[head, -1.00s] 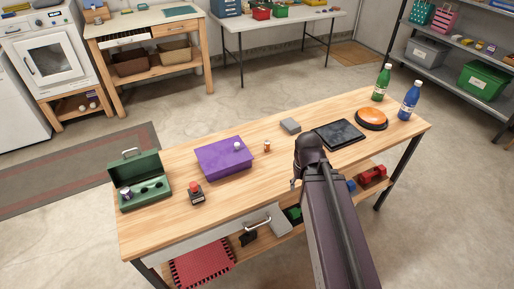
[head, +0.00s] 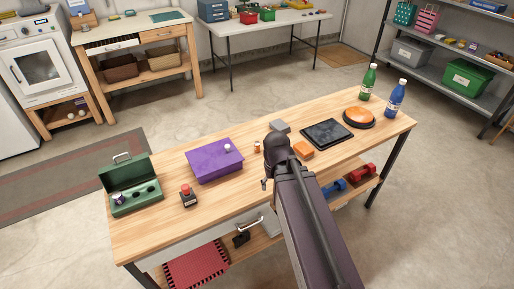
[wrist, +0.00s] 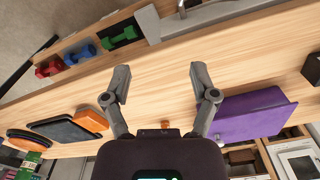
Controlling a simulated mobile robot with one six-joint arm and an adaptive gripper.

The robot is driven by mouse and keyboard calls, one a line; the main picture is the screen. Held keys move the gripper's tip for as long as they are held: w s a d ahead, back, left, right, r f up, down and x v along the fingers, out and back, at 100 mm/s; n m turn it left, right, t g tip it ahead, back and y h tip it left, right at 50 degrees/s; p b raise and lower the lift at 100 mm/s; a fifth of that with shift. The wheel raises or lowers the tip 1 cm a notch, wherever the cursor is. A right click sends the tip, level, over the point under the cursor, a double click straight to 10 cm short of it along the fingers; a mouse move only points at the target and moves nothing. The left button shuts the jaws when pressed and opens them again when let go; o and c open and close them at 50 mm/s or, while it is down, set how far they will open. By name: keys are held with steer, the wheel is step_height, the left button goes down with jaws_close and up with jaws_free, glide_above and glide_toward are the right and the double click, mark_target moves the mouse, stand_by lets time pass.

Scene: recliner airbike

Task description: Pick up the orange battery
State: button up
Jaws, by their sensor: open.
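The orange battery (head: 257,146) is a small upright cylinder on the workbench, just right of the purple box (head: 214,162). In the wrist view the battery (wrist: 165,125) is small and partly hidden behind the gripper's housing. My gripper (wrist: 160,82) is open and empty, with its two fingers spread above the bare bench top. In the head view my arm hides most of the gripper; a fingertip (head: 264,184) shows nearer the bench's front edge than the battery.
A green case (head: 131,187) and a red-topped item (head: 188,196) are left.

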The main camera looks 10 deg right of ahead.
step_height(320, 180, up, 7)
steer(key=n+p, duration=0.1)
steer(key=p, duration=0.5)
glide_above(257, 143)
steer(key=shift+w+d+f, duration=0.1)
steer(key=shift+w+f, duration=0.1)
steer(key=shift+w, duration=0.05)
steer(key=shift+f, duration=0.1)
step_height(257, 143, down, 8)
steer(key=b, duration=0.8)
steer(key=shift+f, duration=0.25)
steer(key=shift+f, duration=0.1)
steer(key=shift+s+f+b, duration=0.2)
steer(key=shift+f+b, duration=2.3)
steer(key=shift+b, duration=0.25)
jaws_close()
